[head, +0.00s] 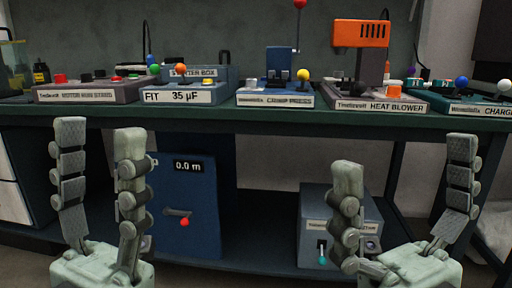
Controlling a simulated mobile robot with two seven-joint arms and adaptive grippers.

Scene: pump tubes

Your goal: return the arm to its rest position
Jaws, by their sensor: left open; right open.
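My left gripper (100,180) is in the lower left of the head view, upright, with its two fingers wide apart and nothing between them. My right gripper (405,200) is in the lower right, also upright, open and empty. Both grippers are in front of the bench and appear apart from everything on it. My arms behind the grippers are below the picture's edge.
The dark green bench (250,117) carries the starter box (190,92), a crimp press (280,85), an orange heat blower (361,34) and a charger (470,105). Below stand a blue cabinet (185,225) with a red-knobbed lever and a grey box (318,205).

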